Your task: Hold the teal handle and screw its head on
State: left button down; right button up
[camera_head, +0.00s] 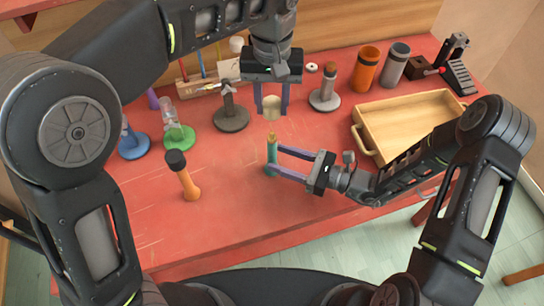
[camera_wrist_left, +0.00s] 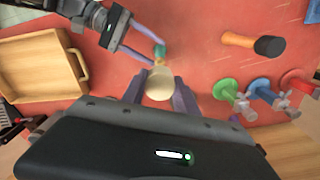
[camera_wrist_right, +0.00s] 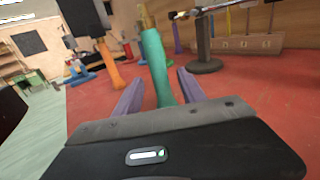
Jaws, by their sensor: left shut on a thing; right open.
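The teal handle (camera_head: 272,155) stands upright on the red table with a wooden-coloured tip at its top. My left gripper (camera_head: 271,110) is shut on a cream cylindrical head (camera_head: 271,104) and holds it above the handle, apart from its tip. The head also shows between the fingers in the left wrist view (camera_wrist_left: 160,86), with the handle (camera_wrist_left: 160,50) just beyond it. My right gripper (camera_head: 274,162) is open, low, with its fingers on either side of the handle. In the right wrist view the handle (camera_wrist_right: 158,68) rises between the two purple fingers, with gaps beside it.
An orange handle with a black head (camera_head: 188,182) stands to the left. A dark stand (camera_head: 231,118), a grey stand (camera_head: 325,98), and green (camera_head: 178,137) and blue (camera_head: 133,147) stands are behind. A wooden tray (camera_head: 425,105) lies at right. The table's front middle is clear.

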aim_at(272, 156)
jog(key=shift+x, duration=1.65)
jog(key=shift+c, duration=0.6)
grip_shut()
